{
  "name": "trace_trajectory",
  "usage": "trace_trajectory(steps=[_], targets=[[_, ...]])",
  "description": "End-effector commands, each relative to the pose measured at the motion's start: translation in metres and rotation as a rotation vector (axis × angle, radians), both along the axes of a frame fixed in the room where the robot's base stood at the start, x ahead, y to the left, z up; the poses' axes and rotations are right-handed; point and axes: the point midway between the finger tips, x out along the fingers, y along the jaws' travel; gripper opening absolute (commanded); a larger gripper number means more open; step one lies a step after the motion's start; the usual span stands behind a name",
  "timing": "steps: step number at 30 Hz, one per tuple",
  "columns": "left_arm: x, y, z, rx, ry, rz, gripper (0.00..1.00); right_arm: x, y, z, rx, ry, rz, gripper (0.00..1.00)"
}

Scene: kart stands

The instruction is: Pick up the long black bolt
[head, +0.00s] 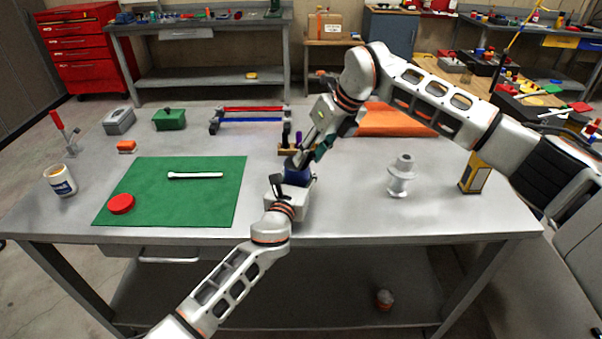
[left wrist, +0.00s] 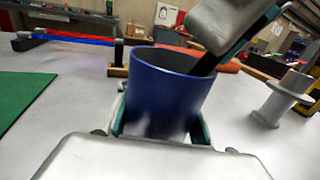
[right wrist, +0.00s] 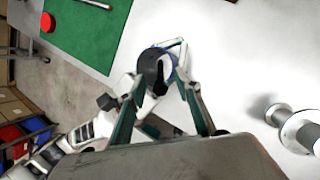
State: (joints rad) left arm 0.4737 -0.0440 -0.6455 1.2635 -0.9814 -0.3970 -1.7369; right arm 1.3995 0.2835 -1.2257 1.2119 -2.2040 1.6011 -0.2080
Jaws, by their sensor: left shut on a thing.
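A dark blue cup (left wrist: 170,90) is held upright between the fingers of my left gripper (left wrist: 160,125), just above or on the grey table; it also shows in the head view (head: 297,177). My right gripper (right wrist: 158,98) is open above the cup, its fingers spread on either side of the opening. In the left wrist view one right finger (left wrist: 225,50) overlaps the cup's rim. Inside the cup in the right wrist view is a dark shape (right wrist: 160,80); I cannot tell whether it is the long black bolt.
A green mat (head: 160,215) carries a silver rod-like tool (head: 195,175) and a red disc (head: 121,204). A grey flanged spool (head: 402,176) and a yellow device (head: 475,175) stand right. A red-and-blue rack (head: 250,119) and an orange mat (head: 395,122) lie behind.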

Motion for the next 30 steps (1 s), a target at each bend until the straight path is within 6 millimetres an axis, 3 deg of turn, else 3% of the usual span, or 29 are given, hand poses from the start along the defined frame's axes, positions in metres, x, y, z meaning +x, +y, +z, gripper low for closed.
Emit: trace_trajectory(steps=[4, 8, 20, 30], targets=[[0.0, 0.0, -0.001, 0.001, 0.002, 0.0, 0.03, 0.0, 0.0, 0.0, 0.0, 0.0, 0.0, 0.31], [0.0, 0.0, -0.001, 0.001, 0.002, 0.0, 0.03, 0.0, 0.0, 0.0, 0.0, 0.0, 0.0, 0.0], [0.0, 0.0, -0.001, 0.001, 0.002, 0.0, 0.03, 0.0, 0.0, 0.006, 0.0, -0.002, 0.0, 0.0], [0.0, 0.0, -0.001, 0.001, 0.002, 0.0, 0.03, 0.001, 0.0, 0.065, 0.0, -0.005, -0.001, 0.0]])
